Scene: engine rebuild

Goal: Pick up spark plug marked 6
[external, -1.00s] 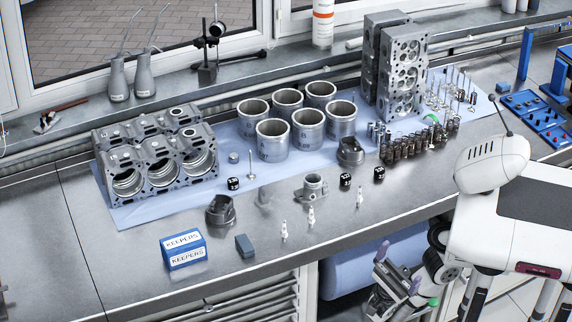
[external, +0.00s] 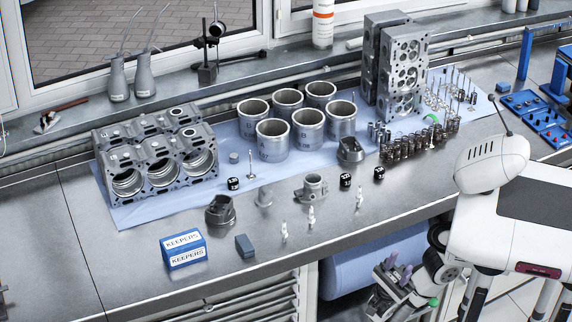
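Three small white spark plugs stand upright on the steel bench near its front edge: a left one (external: 284,231), a middle one (external: 311,217) and a right one (external: 359,198). Their marks are too small to read, so I cannot tell which is 6. My gripper (external: 398,272) is low at the right, in front of the bench and below its edge, apart from all the plugs. Purple parts show at its end. It is too small to tell whether it is open or shut.
A blue KEEPERS box (external: 184,252) and a grey-blue block (external: 245,246) lie left of the plugs. The engine block (external: 160,165), cylinder liners (external: 273,142) and springs (external: 410,148) are further back.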

